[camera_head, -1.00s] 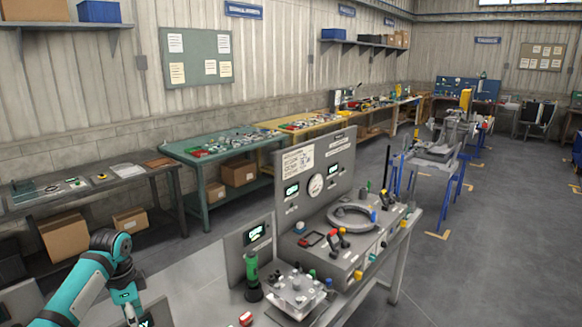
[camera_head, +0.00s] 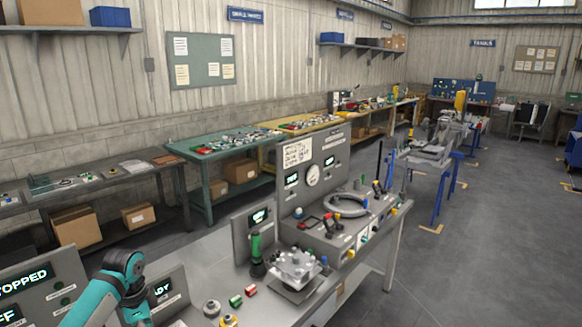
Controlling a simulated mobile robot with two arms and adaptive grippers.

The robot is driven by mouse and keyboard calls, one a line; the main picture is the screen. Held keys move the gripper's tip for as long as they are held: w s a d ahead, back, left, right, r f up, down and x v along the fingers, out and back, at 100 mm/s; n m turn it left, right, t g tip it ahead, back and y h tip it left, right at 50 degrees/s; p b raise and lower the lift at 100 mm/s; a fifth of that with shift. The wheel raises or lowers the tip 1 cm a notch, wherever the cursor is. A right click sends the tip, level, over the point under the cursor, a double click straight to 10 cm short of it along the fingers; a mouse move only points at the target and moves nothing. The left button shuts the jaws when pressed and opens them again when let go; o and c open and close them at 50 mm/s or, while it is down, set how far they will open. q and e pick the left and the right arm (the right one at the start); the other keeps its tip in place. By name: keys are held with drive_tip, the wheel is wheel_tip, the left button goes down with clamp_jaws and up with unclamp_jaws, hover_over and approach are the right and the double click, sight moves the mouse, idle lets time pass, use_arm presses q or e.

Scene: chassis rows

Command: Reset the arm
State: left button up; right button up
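My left arm (camera_head: 112,286) comes in from the lower left, teal with grey joints. It bends near the top and runs down past the bottom edge of the picture. Its gripper is hidden below the frame, so its fingers do not show. My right arm and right gripper are not in the picture.
A near grey bench (camera_head: 205,285) holds a panel reading "STOPPED" (camera_head: 40,285), a smaller panel (camera_head: 168,290), small red and green blocks, a green cylinder (camera_head: 256,250), a clear-topped fixture (camera_head: 295,266) and a gauge console (camera_head: 312,160). Open floor (camera_head: 500,260) lies at right.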

use_arm(q)
drive_tip(key=s+d+f+n+t, duration=0.1)
drive_tip(key=s+d+f+n, duration=0.1)
drive_tip(key=s+d+f, duration=1.1)
drive_tip(key=s+d+r+n+t, duration=0.1)
drive_tip(key=s+r+n, duration=0.25)
drive_tip(key=s, duration=0.65)
drive_tip(key=s+r+n+t, duration=0.1)
drive_tip(key=s+r+n, duration=0.25)
drive_tip(key=s, duration=0.65)
wheel_tip(320, 180, down, 30)
drive_tip(key=b, duration=0.7)
drive_tip(key=s+f+b, duration=0.2)
drive_tip(key=s+f, duration=0.4)
drive_tip(key=f, duration=0.3)
drive_tip(key=s+a+f+g+b, duration=0.1)
drive_tip(key=s+f+b, duration=0.1)
drive_tip(key=s+f, duration=0.4)
drive_tip(key=s+a+f+g+b, duration=0.1)
drive_tip(key=s+f+b, duration=0.2)
drive_tip(key=s+f, duration=0.3)
wheel_tip(320, 180, down, 6)
drive_tip(key=shift+a+r, duration=0.15)
drive_tip(key=shift+a, duration=0.1)
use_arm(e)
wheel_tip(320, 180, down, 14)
